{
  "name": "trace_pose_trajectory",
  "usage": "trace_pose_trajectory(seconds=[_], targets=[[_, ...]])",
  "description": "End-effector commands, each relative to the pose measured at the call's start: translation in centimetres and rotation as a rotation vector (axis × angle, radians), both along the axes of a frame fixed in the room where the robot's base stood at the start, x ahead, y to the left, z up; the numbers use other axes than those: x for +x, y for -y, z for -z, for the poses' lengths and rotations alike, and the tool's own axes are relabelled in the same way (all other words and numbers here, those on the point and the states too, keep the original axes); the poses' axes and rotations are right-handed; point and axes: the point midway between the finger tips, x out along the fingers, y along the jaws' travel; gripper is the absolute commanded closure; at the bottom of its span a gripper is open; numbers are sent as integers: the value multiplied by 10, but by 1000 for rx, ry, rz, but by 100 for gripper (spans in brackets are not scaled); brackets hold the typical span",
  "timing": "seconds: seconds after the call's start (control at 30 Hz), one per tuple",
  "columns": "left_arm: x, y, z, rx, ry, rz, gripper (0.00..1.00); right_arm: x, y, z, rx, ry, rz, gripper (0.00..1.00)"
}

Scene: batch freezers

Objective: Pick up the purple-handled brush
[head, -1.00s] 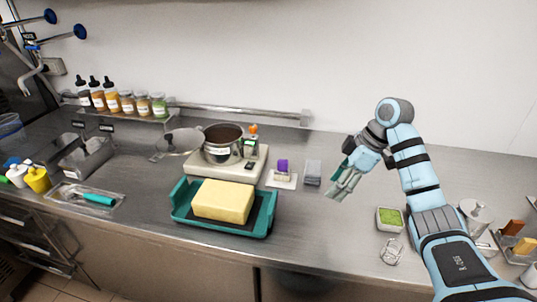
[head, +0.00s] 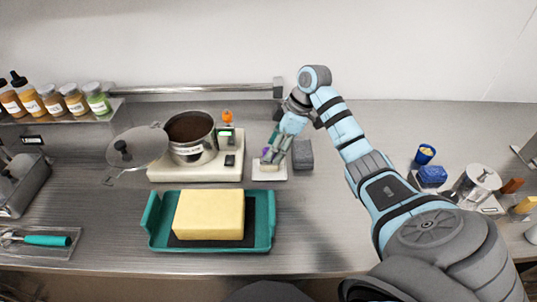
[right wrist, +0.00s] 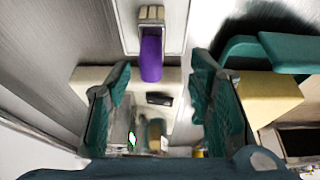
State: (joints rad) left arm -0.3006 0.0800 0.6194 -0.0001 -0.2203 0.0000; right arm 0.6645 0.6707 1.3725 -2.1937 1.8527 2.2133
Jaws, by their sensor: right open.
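The purple-handled brush (right wrist: 151,60) shows in the right wrist view, its purple handle toward me and its pale head at the top of the picture. It is on a small white tray (right wrist: 172,18). In the head view the brush (head: 265,152) is mostly hidden by my right gripper (head: 270,157), which is over the tray. In the right wrist view the right gripper (right wrist: 160,78) is open, its green-padded fingers on either side of the handle's line, with nothing held. I cannot tell how high it is above the brush. My left gripper is not in view.
A grey block (head: 302,155) stands just right of the tray. A cream scale (head: 165,171) with a steel pot (head: 191,140) is at its left. A teal tray (head: 147,226) with a yellow block (head: 208,214) is in front. The counter right of the teal tray is clear.

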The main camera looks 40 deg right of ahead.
Motion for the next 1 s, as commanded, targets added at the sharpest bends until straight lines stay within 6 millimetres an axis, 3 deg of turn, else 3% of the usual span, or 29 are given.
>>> trace_pose_trajectory(seconds=[0.27, 0.4, 0.57, 0.87, 1.0], targets=[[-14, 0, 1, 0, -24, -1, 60, 18, -11, 47, 6, -9, 2, 52], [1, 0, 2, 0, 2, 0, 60, 22, -15, 62, 3, -7, 2, 52], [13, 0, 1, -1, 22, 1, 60, 22, -15, 62, 2, -7, 3, 52], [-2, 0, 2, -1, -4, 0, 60, 22, -15, 62, 1, -7, 4, 96], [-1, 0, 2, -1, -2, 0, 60, 22, -15, 62, 2, -7, 4, 100]])
